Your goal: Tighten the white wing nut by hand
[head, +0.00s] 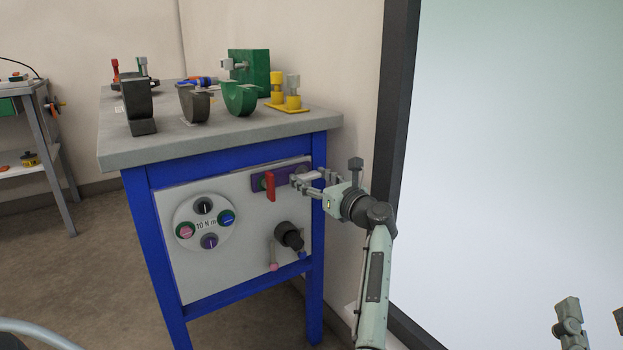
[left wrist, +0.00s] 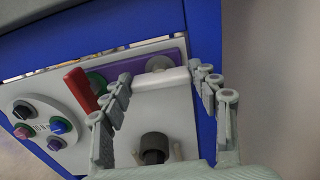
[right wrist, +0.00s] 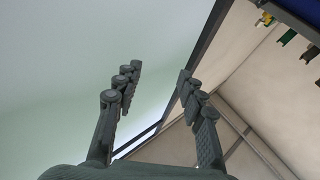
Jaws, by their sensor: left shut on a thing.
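The white wing nut (head: 308,176) is a pale bar on the purple plate (head: 287,173), at the upper right of the cart's side panel. In the left wrist view, the wing nut (left wrist: 160,79) lies crosswise between the fingertips of my left gripper (left wrist: 159,75). In the head view, my left gripper (head: 305,180) reaches in from the right side of the panel. It is shut on the wing nut, with a finger at each end of the bar. My right gripper (right wrist: 157,77) is open and empty, away from the cart. The nut's stud is hidden.
A red lever (head: 270,186) sits on the plate just left of the nut. Below are a black knob (head: 289,235) and small pink and blue-tipped levers. A round dial plate (head: 205,222) with several coloured knobs is at left. Fixtures stand on the grey worktop (head: 200,136).

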